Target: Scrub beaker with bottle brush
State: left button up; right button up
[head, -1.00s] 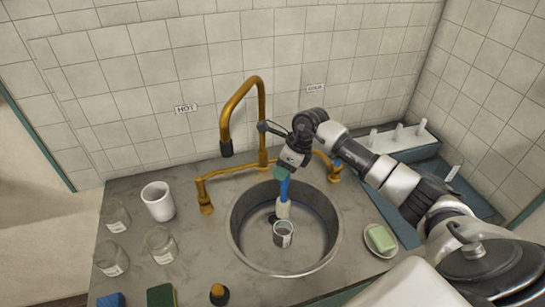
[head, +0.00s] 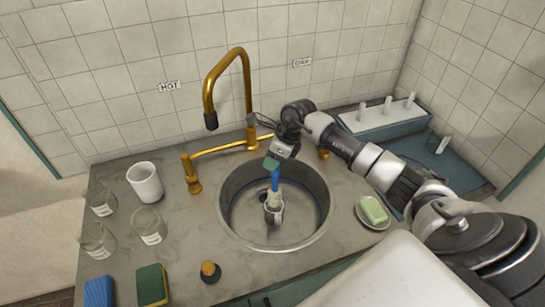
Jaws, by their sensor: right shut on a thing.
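My right gripper (head: 272,164) is over the sink and shut on the blue handle of the bottle brush (head: 274,181). The brush points down, with its pale bristle head at the lower end. A small clear beaker (head: 274,216) with a pale label stands in the sink basin. The bristle head is at the beaker's mouth and its lower end seems to be inside; the exact depth is hard to tell. My left gripper is out of view.
The round metal sink (head: 226,222) is otherwise empty. A brass faucet (head: 208,90) rises behind it. A white mug (head: 145,182) and several glass jars (head: 148,226) stand left.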

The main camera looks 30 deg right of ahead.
aim_at(273, 179)
notch_tip(273, 179, down, 3)
jog(key=shift+r+b, duration=0.2)
jog(key=shift+b, duration=0.7)
pick_arm(q)
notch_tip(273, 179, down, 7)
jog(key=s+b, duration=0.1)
jog(key=b, duration=0.3)
pick_arm(e)
jog(key=shift+f, duration=2.5)
pick_arm(q)
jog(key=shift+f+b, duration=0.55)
jog(key=shift+b, duration=0.25)
pick_arm(e)
jog(key=shift+f, duration=0.65)
